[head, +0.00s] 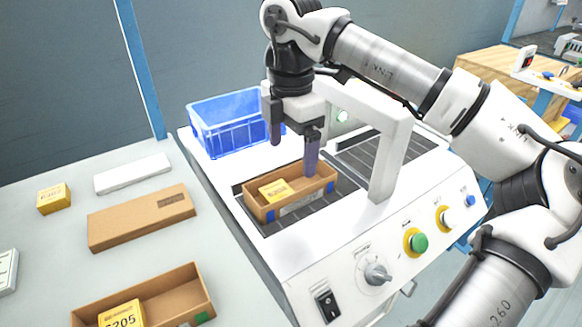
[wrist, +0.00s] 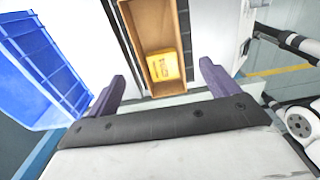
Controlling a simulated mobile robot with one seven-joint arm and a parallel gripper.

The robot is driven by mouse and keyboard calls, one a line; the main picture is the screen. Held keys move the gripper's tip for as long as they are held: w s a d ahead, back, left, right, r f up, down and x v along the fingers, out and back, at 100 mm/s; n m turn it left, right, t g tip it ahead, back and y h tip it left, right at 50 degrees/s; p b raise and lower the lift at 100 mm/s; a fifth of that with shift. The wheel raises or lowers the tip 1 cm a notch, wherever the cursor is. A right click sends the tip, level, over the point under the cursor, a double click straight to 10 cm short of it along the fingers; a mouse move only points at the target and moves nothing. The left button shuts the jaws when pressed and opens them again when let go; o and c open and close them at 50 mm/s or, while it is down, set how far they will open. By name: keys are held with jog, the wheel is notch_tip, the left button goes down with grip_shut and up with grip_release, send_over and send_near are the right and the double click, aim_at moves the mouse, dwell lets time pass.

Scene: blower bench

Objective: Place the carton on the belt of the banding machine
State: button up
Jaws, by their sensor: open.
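An open brown carton (head: 297,207) with a yellow box (head: 275,190) inside sits on the dark belt (head: 265,228) of the white banding machine (head: 300,250), left of its white arch (head: 391,150). My gripper (head: 293,155) is open above the carton's far side, its purple-grey fingers spread wide. In the wrist view the carton (wrist: 155,20) and its yellow box (wrist: 162,66) lie ahead, between the lines of the two fingers (wrist: 165,85). The fingers look apart from the carton; the head view does not clearly show the gap at the near finger.
A blue crate (head: 232,122) stands on the machine behind the carton. On the grey table at left are another open carton (head: 185,290) with a yellow box (head: 122,314), a flat brown box (head: 140,217), a white box (head: 132,173) and a small yellow box (head: 54,198).

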jog(key=shift+r, duration=2.15)
